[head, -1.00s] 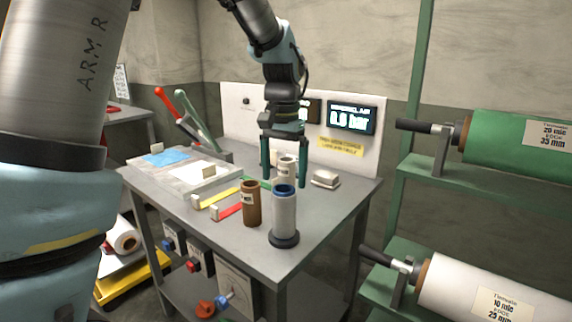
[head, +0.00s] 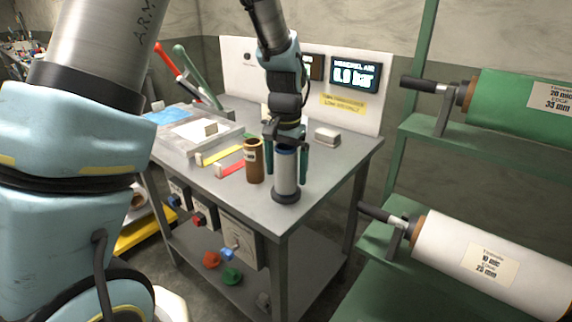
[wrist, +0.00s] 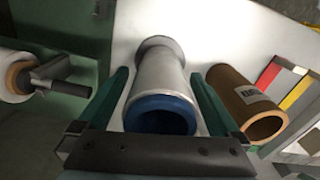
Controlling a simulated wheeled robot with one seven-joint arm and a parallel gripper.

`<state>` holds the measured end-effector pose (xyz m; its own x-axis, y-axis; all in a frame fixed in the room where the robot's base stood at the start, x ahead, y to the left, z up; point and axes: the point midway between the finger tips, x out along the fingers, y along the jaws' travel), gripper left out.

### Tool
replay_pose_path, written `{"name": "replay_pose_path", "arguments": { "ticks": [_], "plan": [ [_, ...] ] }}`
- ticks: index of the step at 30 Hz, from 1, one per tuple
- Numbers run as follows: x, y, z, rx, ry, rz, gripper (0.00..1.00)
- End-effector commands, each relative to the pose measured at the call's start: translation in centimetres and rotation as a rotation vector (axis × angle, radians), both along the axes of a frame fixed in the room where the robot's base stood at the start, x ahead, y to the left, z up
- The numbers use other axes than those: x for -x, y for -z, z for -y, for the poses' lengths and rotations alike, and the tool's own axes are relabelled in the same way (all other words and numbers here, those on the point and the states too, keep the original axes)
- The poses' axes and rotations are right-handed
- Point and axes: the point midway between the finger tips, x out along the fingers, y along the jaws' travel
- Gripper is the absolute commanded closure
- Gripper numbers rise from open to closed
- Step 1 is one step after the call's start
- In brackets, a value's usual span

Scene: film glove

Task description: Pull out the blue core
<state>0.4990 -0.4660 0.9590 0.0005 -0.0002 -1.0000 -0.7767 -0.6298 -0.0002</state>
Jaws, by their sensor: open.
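The blue core (head: 287,150) shows as a blue rim at the top of an upright pale grey roll (head: 287,178) near the table's front edge. The roll stands on a dark round base (head: 287,197). In the wrist view the blue core (wrist: 160,114) faces the camera as an open ring, with the grey roll (wrist: 158,72) running away from it. My gripper (head: 286,165) is open and points down over the roll. Its green fingers stand on either side of the roll's upper part, and the wrist view shows gaps beside it. Nothing is held.
A brown core (head: 254,162) stands close on the left, also just outside one finger in the wrist view (wrist: 247,104). Red and yellow strips lie left of it. A small white block (head: 327,136) is behind right. Green racks with film rolls (head: 490,258) stand right of the table.

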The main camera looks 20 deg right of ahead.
Motion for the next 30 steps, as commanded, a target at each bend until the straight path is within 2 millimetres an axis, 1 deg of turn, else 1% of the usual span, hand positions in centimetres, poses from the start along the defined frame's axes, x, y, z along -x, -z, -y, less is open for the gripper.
{"name": "replay_pose_path", "arguments": {
  "ticks": [2,3,26,27,30],
  "plan": [
    [0.01,-0.01,-0.01,0.0,0.0,0.0,0.01],
    [0.01,-0.01,-0.01,0.0,0.0,0.0,0.03],
    [0.0,-0.05,-0.01,0.0,0.0,0.0,0.89],
    [0.0,-0.05,-0.01,0.0,0.0,0.0,0.91],
    [0.0,-0.1,-0.01,0.0,0.0,0.0,0.91]
  ]
}}
